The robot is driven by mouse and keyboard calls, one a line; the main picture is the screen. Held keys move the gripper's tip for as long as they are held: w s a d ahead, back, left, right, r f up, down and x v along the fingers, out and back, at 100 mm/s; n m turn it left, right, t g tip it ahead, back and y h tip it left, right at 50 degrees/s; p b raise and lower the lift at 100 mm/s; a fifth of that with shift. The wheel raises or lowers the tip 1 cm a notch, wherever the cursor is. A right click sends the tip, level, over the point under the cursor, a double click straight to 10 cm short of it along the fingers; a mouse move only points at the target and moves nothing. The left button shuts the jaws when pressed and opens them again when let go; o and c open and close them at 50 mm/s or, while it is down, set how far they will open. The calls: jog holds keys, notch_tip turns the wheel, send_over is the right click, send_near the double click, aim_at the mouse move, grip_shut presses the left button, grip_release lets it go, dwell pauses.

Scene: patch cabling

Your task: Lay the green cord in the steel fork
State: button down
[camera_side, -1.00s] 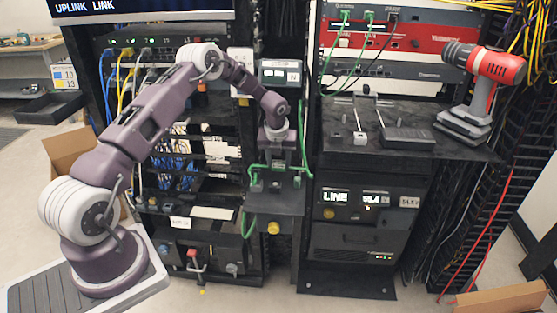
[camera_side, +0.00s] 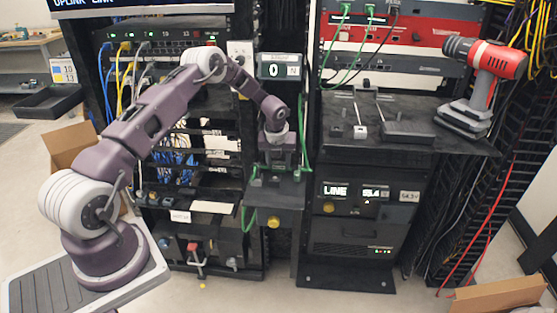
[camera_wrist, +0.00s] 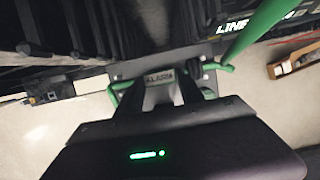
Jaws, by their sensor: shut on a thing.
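My gripper (camera_side: 277,163) points down over a small dark ledge at the middle of the racks. It is shut on the green cord (camera_side: 297,175). In the wrist view the cord (camera_wrist: 241,38) comes in thick from the upper right, runs behind the dark fingers (camera_wrist: 163,97), and shows again at their left. The fingers hide its middle stretch. A green length also hangs below the ledge at left in the side view.
A display (camera_side: 280,67) reading 0 stands above the gripper. At right, a shelf (camera_side: 335,151) holds a small metal stand, a dark box (camera_side: 408,132) and a red drill (camera_side: 490,62). A yellow knob (camera_side: 273,222) is below the ledge. Other green cables hang on the red panel.

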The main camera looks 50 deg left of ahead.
jog(key=c, duration=0.7)
grip_release()
jog(key=shift+o, duration=0.2)
jog(key=v, duration=0.7)
